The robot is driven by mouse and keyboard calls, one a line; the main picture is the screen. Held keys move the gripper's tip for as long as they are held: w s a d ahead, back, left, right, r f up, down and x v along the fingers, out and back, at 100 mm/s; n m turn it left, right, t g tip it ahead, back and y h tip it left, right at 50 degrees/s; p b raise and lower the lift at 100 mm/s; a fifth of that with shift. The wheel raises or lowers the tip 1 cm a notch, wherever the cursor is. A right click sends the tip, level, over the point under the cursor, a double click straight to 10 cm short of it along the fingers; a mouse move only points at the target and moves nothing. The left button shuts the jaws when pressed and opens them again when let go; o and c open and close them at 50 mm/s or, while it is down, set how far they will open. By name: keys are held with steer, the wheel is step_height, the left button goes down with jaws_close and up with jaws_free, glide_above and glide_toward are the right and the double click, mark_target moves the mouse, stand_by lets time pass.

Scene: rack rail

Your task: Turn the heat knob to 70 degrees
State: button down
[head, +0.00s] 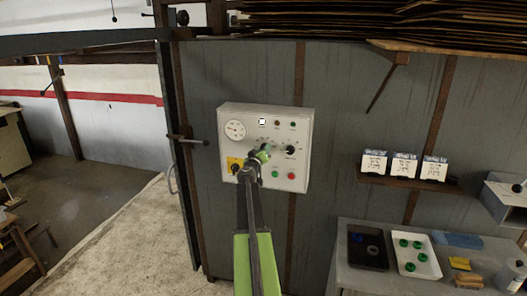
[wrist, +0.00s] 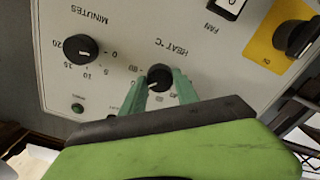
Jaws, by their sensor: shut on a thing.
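The heat knob (wrist: 159,75) is a round black knob under the lettering HEAT °C on the white control panel (head: 304,130). The wrist view shows the panel upside down. My gripper (wrist: 158,82) has its two green fingers on either side of the knob, shut on it. A white pointer mark on the knob faces the lower left in the wrist view. The scale numbers around it are partly hidden by the fingers and too small to read surely. In the head view my gripper (head: 263,154) reaches the panel's middle and mostly hides the heat knob.
The minutes knob (wrist: 81,48) is beside the heat knob. A shelf with white cards (head: 404,182) is at right.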

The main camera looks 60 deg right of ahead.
steer(key=shift+m, duration=0.5)
steer(key=c, duration=0.9)
jaws_free()
steer(key=v, duration=1.7)
steer(key=shift+a, duration=0.2)
